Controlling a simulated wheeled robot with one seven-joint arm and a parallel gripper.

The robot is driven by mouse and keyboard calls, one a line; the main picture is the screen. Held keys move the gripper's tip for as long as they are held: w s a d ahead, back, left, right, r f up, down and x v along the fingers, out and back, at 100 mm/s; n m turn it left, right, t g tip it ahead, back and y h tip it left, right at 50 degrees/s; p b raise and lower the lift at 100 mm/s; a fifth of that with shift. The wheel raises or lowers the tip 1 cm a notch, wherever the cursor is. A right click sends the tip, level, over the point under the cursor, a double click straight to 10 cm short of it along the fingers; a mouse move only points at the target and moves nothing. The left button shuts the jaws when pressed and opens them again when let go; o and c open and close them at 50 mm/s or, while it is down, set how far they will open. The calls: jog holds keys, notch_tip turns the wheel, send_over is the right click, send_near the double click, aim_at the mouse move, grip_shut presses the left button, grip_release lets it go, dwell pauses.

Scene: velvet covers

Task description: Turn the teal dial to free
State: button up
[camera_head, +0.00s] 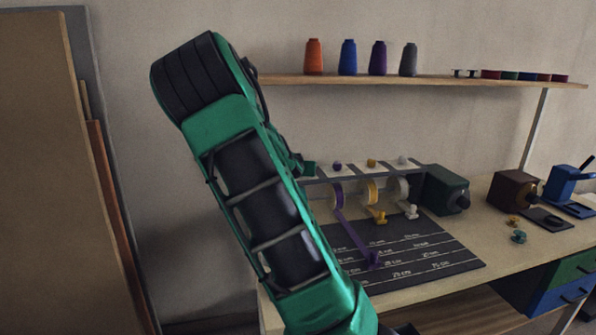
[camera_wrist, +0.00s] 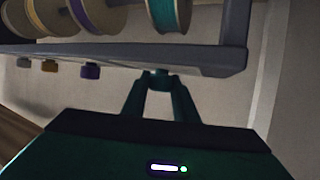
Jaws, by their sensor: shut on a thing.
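The teal dial (camera_wrist: 158,73) is the last in the row of dials along the ribbon rack (camera_wrist: 235,62), below the teal spool (camera_wrist: 166,14) in the wrist view. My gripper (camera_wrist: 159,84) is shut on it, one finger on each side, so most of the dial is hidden. No mark on the dial can be read. In the head view my gripper (camera_head: 307,168) is at the left end of the rack, and my arm hides the teal spool there. The purple dial (camera_head: 337,164), yellow dial (camera_head: 371,163) and white dial (camera_head: 403,160) stand to its right.
Purple ribbon (camera_head: 354,240) runs from its spool onto the dark measuring mat (camera_head: 440,262). Yellow (camera_head: 379,217) and white (camera_head: 411,212) pieces lie below the rack. A dark green box (camera_head: 446,190) stands right of it. A shelf (camera_head: 420,81) with thread cones hangs above.

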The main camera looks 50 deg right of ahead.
jog(key=shift+r+n+t+y, duration=0.15)
jog(key=shift+n+t+y, duration=0.65)
jog(key=shift+n+t, duration=0.5)
jog(key=shift+n, duration=0.1)
jog(key=shift+w+a+n+t+y, duration=0.1)
jog(key=shift+n+t+y, duration=0.25)
jog(key=shift+y, duration=0.25)
jog(key=o, duration=1.1)
jog(key=shift+c, duration=0.2)
jog(key=v, duration=1)
jog(key=shift+a, duration=0.2)
jog(key=shift+s, duration=0.2)
